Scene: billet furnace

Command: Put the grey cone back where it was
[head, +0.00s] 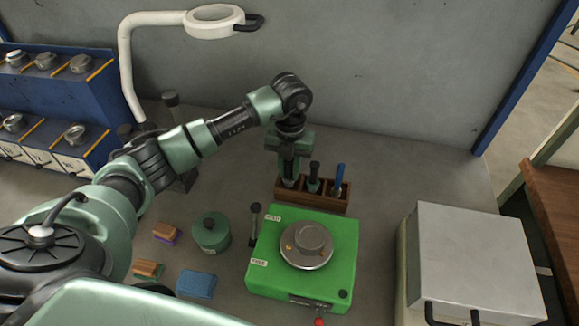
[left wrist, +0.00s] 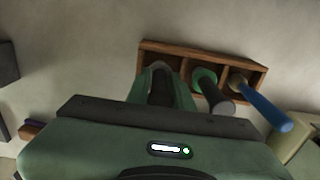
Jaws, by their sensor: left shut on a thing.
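My left gripper (head: 289,172) points down over the left end of the wooden rack (head: 312,200). It is shut on a dark grey tapered thing, which I take for the grey cone (left wrist: 160,86). The cone stands between the fingers at the rack's left compartment; the gripper hides much of it in the head view. I cannot tell whether it touches the compartment floor. The rack also shows in the left wrist view (left wrist: 202,56). A dark green-collared tool (head: 313,178) is in the middle compartment and a blue-handled tool (head: 338,180) in the right one. My right gripper is out of view.
A green machine (head: 262,280) with a round grey plate stands just in front of the rack. A green lidded pot (head: 210,232), a blue block (head: 196,284) and small brushes lie left of it. A large grey box (head: 475,250) stands at right. The wall is close behind.

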